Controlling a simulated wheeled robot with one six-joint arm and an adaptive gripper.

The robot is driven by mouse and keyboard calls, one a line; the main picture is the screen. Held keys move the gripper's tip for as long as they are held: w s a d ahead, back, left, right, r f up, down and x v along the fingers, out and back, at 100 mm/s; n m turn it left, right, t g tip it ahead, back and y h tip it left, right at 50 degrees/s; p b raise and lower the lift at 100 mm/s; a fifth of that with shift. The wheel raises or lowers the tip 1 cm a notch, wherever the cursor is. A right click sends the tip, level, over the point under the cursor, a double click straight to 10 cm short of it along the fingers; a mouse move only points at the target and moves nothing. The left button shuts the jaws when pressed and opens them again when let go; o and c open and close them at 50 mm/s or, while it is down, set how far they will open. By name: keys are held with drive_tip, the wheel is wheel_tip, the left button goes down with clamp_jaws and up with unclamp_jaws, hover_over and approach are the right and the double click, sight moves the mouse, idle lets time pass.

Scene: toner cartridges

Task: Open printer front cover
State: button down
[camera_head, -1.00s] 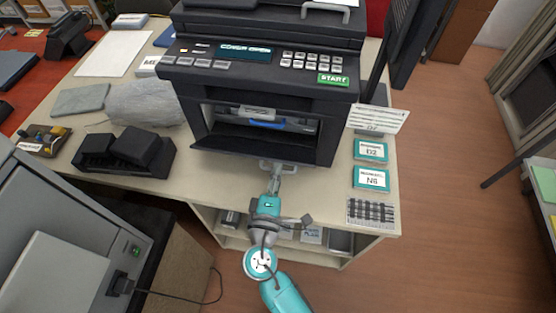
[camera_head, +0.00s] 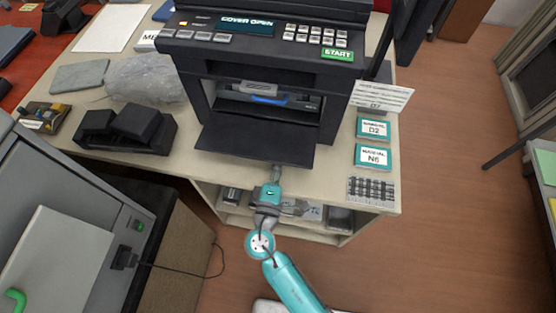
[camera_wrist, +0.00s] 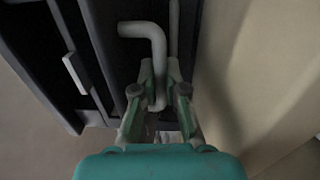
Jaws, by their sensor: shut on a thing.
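The black printer (camera_head: 262,50) stands on the beige desk. Its display (camera_head: 246,25) reads "COVER OPEN". The front cover (camera_head: 255,140) is folded down and outward, nearly flat, its front edge over the desk's front part. Inside the opening a cartridge (camera_head: 262,98) with a grey grip and a blue strip shows. My gripper (camera_head: 277,170) is at the cover's front edge, partly hidden by it. In the wrist view my gripper (camera_wrist: 160,78) is shut on the cover's bent grey handle (camera_wrist: 150,35).
Teal-edged manual boxes (camera_head: 373,157) and a barcode sheet (camera_head: 371,190) lie to the right. A shelf (camera_head: 320,225) is under the desk; a grey machine (camera_head: 75,215) stands at lower left.

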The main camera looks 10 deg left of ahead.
idle(0.3)
drive_tip(key=c, duration=1.2)
unclamp_jaws()
drive_tip(key=s, duration=1.2)
drive_tip(key=shift+a+f, duration=0.2)
drive_tip(key=shift+f, duration=0.2)
